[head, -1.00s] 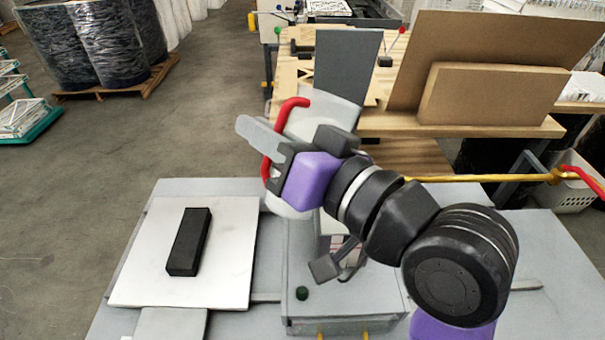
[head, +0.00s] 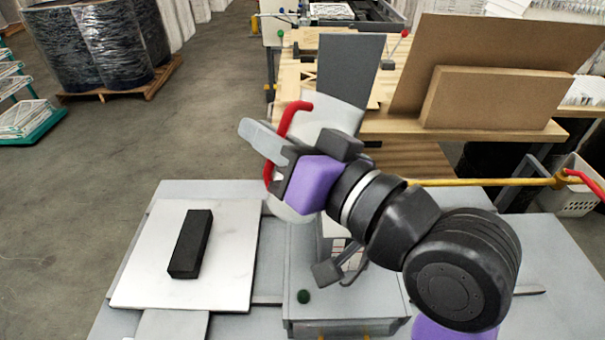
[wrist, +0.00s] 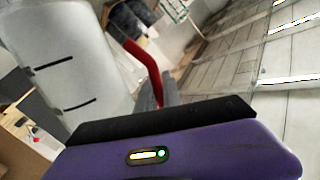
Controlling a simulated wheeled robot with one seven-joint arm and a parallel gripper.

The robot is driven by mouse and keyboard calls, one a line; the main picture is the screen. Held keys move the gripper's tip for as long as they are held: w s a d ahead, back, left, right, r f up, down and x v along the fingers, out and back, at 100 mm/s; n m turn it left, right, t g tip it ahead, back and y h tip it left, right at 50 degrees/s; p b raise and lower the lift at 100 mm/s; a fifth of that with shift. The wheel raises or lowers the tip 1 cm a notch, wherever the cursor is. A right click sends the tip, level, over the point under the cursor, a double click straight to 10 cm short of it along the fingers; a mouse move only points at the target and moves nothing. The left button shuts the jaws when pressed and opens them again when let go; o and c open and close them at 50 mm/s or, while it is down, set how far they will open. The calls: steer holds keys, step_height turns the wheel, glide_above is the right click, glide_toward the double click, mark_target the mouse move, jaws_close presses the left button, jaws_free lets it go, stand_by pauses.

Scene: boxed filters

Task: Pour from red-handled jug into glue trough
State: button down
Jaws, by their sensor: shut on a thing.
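The jug has a pale body (head: 335,108) and a red handle (head: 292,120); it shows behind and beside my gripper in the head view. My gripper (head: 268,150) is shut on the red handle and holds the jug up above the grey bench. In the wrist view the jug's pale body (wrist: 80,55) has dark marks and leans, with the red handle (wrist: 143,62) to its right. The jug's contents are not visible, and no stream shows. I cannot make out the glue trough clearly; my arm and the jug cover part of the bench.
A black block (head: 190,243) lies on a pale plate (head: 232,270) at the left. Behind are a wooden table with brown boards (head: 495,97) and a dark grey upright panel (head: 349,70).

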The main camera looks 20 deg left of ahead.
steer(key=shift+w+d+r+m+p, duration=0.15)
steer(key=shift+r+m+p, duration=0.25)
steer(key=shift+m+p, duration=0.9)
stand_by(1.9)
steer(key=shift+w+d+m+p, duration=0.2)
steer(key=shift+w+m+p, duration=0.25)
steer(key=shift+m+p, duration=0.85)
stand_by(3.4)
